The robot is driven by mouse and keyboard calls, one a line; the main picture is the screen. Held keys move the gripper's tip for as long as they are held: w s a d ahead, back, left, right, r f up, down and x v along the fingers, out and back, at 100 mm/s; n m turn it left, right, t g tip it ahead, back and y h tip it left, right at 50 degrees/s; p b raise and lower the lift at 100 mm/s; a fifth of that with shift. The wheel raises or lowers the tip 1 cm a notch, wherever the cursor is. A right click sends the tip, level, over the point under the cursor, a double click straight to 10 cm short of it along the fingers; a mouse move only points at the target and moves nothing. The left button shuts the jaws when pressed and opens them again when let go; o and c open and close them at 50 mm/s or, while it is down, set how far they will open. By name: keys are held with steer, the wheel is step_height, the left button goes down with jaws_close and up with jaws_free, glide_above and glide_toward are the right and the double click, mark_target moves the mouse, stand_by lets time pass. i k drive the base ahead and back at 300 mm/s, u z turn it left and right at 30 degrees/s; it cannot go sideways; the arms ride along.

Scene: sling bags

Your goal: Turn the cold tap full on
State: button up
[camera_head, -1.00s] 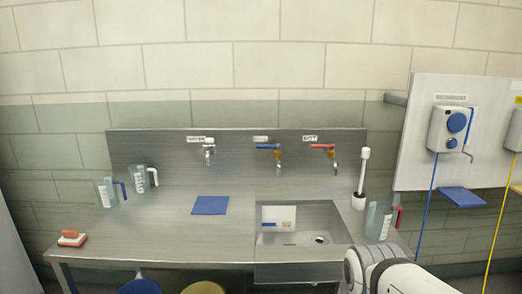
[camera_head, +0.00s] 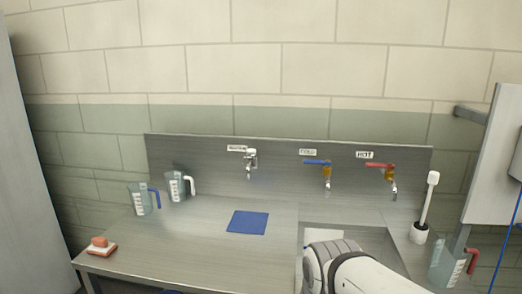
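The cold tap (camera_head: 325,171) is on the steel backsplash, with a blue lever pointing left and a brass body above its spout. A label that seems to read COLD is above it. The hot tap (camera_head: 386,173) with a red lever is to its right, under a HOT label. A third, plain metal tap (camera_head: 251,160) is to the left. I cannot make out water at any spout. My white arm shows at the bottom right, over the sink, below the taps and apart from them. My gripper is not visible.
The sink (camera_head: 345,233) is partly hidden by my arm. A blue mat (camera_head: 248,222) lies on the counter. Jugs (camera_head: 144,199) stand at left, another jug (camera_head: 449,262) at right. A white brush (camera_head: 423,207) stands right of the sink. A red-and-white block (camera_head: 99,246) lies front left.

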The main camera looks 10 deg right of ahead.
mark_target(317, 162)
steer(key=u, duration=0.1)
steer(key=i, duration=0.9)
steer(key=z, duration=0.3)
